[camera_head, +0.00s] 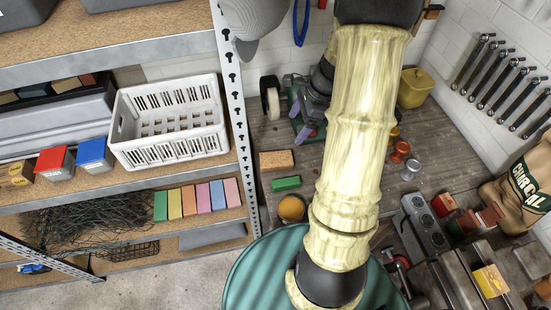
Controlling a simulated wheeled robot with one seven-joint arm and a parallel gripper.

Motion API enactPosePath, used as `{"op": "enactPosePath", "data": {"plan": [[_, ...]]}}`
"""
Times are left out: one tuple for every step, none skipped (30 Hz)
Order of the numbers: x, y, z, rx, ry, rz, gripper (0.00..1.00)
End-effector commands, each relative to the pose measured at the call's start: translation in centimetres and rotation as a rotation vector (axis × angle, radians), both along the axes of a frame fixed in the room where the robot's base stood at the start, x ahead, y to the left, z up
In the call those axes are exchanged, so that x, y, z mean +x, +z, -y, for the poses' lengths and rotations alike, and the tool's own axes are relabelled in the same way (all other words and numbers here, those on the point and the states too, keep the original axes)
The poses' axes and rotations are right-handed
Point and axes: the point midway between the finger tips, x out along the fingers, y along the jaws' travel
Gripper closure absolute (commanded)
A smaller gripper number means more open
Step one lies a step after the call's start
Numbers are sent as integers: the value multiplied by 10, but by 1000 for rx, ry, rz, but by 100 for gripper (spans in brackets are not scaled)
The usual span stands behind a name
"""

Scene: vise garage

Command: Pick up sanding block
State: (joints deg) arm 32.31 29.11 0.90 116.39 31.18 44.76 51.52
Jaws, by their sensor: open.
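A tan, cork-like block (276,160) lies flat on the workbench, left of my arm. It looks like a sanding block, but I cannot tell for sure. A green block (286,184) lies just in front of it, apart from it. A yellow-topped block (490,281) sits at the lower right, by the metal vise-like tools. My arm crosses the middle of the view and runs out at the top edge. My gripper cannot be made out in this view.
The wooden workbench (343,197) holds a grinder-like machine (300,95), an orange-topped round can (291,208) and small jars (400,150). A metal shelf post (237,110) stands left of the bench. A white crate (170,151) and coloured blocks sit on the shelves.

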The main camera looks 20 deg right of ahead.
Motion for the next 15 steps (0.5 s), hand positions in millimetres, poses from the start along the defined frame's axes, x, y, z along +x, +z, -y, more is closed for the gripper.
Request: {"op": "enactPosePath", "data": {"plan": [[0,0,0,0,1,0,18],[0,0,0,0,1,0,18],[0,0,0,0,1,0,18],[0,-1,-1,0,1,-1,18],[0,-2,-1,0,1,-1,18],[0,-4,-2,1,2,-1,18],[1,-7,-3,2,1,-2,18],[1,-10,-4,2,1,-2,18],[1,-15,-6,2,2,-3,18],[2,-19,-8,2,2,-4,18],[2,-24,-10,2,2,-4,18],[3,-31,-13,3,2,-4,18],[3,-36,-15,3,1,-4,18],[4,-41,-16,3,1,-4,18],[5,-47,-19,2,1,-4,18]]}}
